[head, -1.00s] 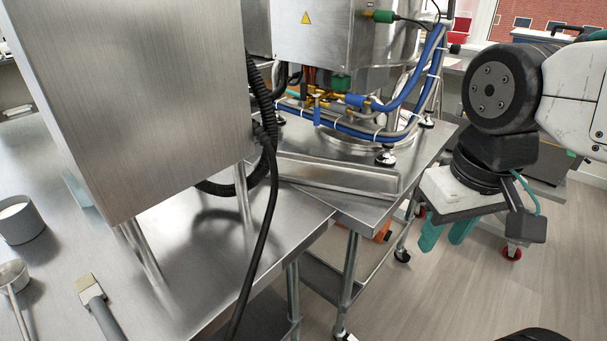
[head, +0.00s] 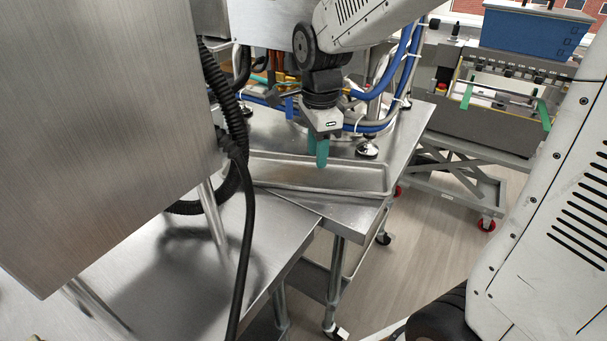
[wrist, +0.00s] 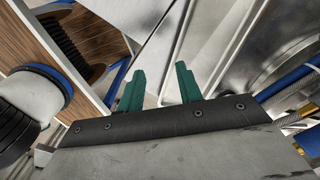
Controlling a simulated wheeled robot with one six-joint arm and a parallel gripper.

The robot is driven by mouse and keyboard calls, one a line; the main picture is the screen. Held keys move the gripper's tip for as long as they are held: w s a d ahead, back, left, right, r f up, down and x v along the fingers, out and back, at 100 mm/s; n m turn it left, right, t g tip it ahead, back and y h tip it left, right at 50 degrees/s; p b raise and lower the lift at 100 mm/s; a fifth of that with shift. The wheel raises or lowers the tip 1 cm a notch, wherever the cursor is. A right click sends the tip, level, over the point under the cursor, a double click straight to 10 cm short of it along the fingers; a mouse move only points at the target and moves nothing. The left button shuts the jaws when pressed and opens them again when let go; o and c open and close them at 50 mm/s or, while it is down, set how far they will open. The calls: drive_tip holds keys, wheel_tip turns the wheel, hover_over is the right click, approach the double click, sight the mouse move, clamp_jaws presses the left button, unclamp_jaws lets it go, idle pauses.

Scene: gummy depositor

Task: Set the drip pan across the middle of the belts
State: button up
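The drip pan (head: 290,172) is a long, shallow metal tray lying on the steel table behind the tall steel cabinet in the head view. Its pale rim also shows in the wrist view (wrist: 208,45). My gripper (head: 321,160) points down over the pan's far side, near its middle. I cannot tell how high the tips are above the rim. I cannot make out the belts with certainty.
A tall steel cabinet (head: 100,120) with a black hose (head: 240,210) fills the left. Blue hoses (head: 395,60) and machine feet stand behind the pan. A wheeled machine (head: 480,120) with a blue box (head: 535,32) is at the back right. Floor between is clear.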

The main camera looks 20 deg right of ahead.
sight(300, 185)
drive_tip(key=w+f+m, duration=0.2)
drive_tip(key=w+a+f+m, duration=0.1)
drive_tip(key=w+f+m, duration=0.1)
drive_tip(key=w, duration=0.1)
drive_tip(key=shift+w+a+f+m, duration=0.1)
drive_tip(key=shift+a+f+m, duration=0.1)
drive_tip(key=shift+m, duration=0.2)
drive_tip(key=shift+w+f+m, duration=0.2)
drive_tip(key=shift+f+m, duration=0.1)
wheel_tip(300, 185, down, 8)
drive_tip(key=shift+w+r, duration=0.15)
clamp_jaws()
